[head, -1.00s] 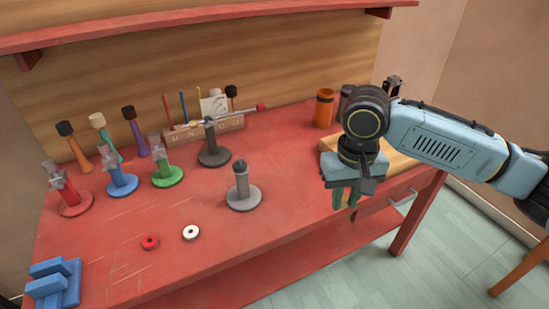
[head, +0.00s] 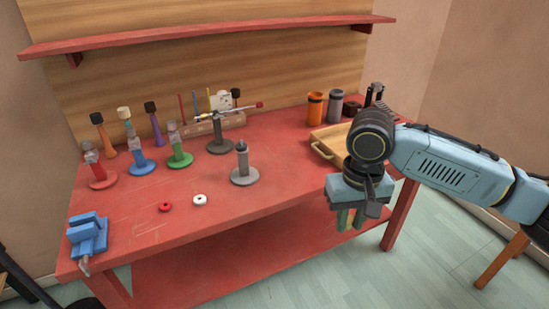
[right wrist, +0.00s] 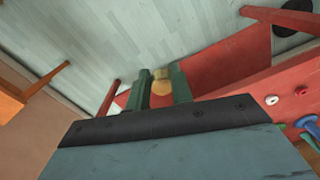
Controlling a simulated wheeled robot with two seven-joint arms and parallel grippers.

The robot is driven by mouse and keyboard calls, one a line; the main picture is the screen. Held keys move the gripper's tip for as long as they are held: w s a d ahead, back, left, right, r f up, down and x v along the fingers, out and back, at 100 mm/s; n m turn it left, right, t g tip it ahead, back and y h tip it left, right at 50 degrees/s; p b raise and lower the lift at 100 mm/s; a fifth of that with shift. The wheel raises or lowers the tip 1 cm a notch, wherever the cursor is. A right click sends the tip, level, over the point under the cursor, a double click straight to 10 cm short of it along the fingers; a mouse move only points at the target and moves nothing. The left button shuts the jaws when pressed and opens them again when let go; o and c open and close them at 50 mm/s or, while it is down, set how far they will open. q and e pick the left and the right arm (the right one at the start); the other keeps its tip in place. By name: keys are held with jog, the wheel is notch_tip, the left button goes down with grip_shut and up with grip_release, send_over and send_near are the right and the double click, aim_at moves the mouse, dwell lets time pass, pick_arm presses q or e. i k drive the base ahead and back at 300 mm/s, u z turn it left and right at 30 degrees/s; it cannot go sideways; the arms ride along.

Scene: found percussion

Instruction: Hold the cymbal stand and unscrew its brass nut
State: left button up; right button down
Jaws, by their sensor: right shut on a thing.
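My right gripper (head: 349,219) hangs in front of the bench's right front edge, pointing down, clear of the bench top. Its green fingers are shut on a small brass-coloured piece, which looks like the brass nut (right wrist: 161,87) and shows between the fingertips in the right wrist view. A grey upright stand (head: 242,162) on a round base stands on the bench, left of the gripper and well apart from it. A darker stand (head: 217,133) is behind it. I cannot tell for sure which one is the cymbal stand. My left gripper is not in view.
Red, blue and green stands (head: 179,151) stand at the left of the red bench (head: 290,178). A blue vise (head: 88,236) is at the front left corner. A red ring (head: 165,207) and white ring (head: 200,199) lie in front. A wooden tray (head: 325,145) is beside my arm.

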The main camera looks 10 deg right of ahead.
aim_at(245, 175)
jog(key=z, duration=0.65)
jog(key=i, duration=1.35)
jog(key=u, duration=0.85)
jog(key=i, duration=0.4)
jog(key=u, duration=0.35)
